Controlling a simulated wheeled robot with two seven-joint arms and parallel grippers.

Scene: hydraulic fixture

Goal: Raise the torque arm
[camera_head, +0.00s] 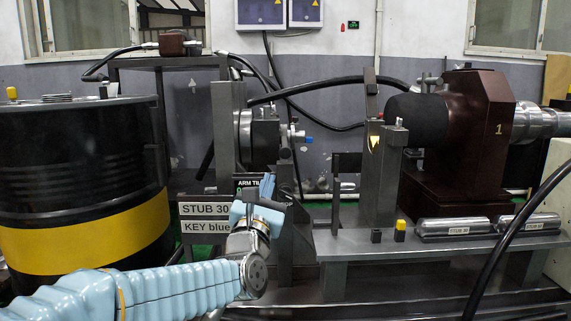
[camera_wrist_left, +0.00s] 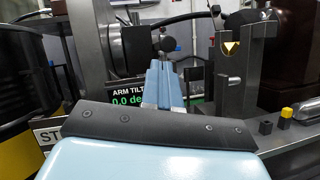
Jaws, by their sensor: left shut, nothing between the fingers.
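A display (camera_wrist_left: 130,97) in that view reads "ARM TILT 0.0 de…", cut off by my gripper. My left gripper (camera_head: 267,184) points up in front of the display, below the bar and apart from it. Its blue fingers (camera_wrist_left: 165,82) are together with nothing between them. My right gripper is not in view.
A black and yellow drum (camera_head: 85,240) stands at left. A grey bench (camera_head: 350,245) at right carries silver cylinders (camera_head: 456,228) and a small yellow-topped block (camera_head: 400,231). A brown housing (camera_head: 480,125) sits behind it. A black cable (camera_head: 508,235) crosses the right foreground.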

